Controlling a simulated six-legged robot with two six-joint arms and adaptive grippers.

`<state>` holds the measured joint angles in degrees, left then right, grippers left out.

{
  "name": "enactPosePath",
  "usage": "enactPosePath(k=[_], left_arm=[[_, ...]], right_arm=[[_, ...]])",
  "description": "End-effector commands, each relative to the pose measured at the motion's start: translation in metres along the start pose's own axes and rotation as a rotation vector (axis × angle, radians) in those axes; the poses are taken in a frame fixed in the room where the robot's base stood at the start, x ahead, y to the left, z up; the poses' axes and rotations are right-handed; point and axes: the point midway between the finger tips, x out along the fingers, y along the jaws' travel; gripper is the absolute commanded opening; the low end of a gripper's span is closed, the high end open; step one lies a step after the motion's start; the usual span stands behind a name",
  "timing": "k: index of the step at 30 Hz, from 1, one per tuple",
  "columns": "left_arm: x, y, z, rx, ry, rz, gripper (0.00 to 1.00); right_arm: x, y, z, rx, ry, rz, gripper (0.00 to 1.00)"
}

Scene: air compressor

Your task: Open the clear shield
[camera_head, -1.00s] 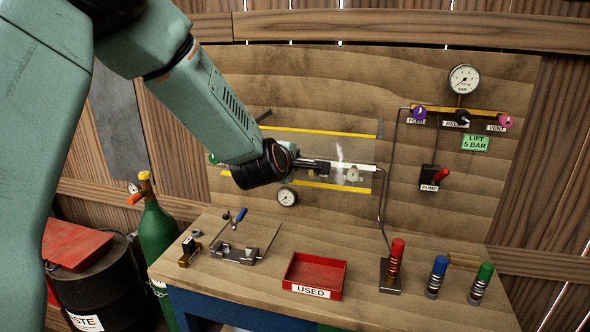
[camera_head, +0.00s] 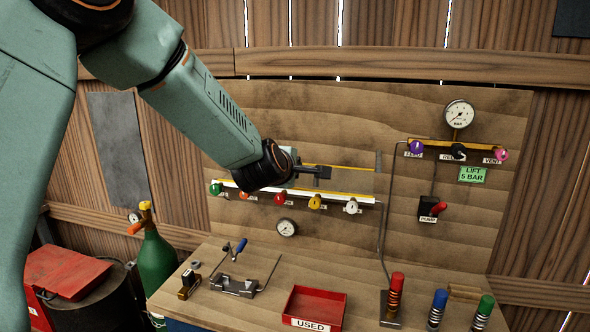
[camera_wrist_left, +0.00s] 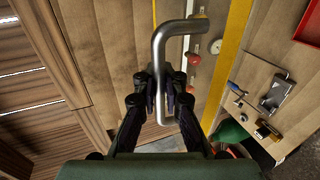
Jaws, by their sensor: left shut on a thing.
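The clear shield (camera_head: 350,181) is on the wooden panel in the head view, showing as a narrow, yellow-edged band. It looks tilted out from the panel, though its exact angle is hard to tell. A row of coloured knobs, including a red one (camera_head: 280,198) and a yellow one (camera_head: 315,202), shows uncovered below it. My left gripper (camera_head: 318,172) is at the shield. In the left wrist view, my left gripper (camera_wrist_left: 160,92) is shut on the bent metal handle (camera_wrist_left: 158,60), with a finger on each side. My right gripper is in neither view.
A gauge (camera_head: 286,227) is below the knobs. Pipes, a pump switch (camera_head: 430,208) and another gauge (camera_head: 459,114) are at the right. The bench holds a red tray (camera_head: 316,308), a metal fixture (camera_head: 235,286) and coloured spring parts (camera_head: 395,295). A green cylinder (camera_head: 157,265) stands left.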

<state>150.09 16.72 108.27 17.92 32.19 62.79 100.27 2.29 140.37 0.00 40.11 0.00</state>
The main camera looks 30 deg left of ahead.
Motion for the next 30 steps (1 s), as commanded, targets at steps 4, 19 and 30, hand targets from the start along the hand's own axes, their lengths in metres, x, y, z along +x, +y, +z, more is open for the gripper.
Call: enactPosePath(k=[4,19,30], left_arm=[[0.000,0.002,-0.001,-0.005,0.002,0.004,0.00],[0.000,0.001,0.000,-0.001,0.001,0.002,0.32],[-0.034,0.002,0.000,-0.003,0.000,0.003,0.32]], right_arm=[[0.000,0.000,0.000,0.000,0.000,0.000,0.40],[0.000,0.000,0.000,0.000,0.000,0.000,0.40],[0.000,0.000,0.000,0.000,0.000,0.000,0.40]])
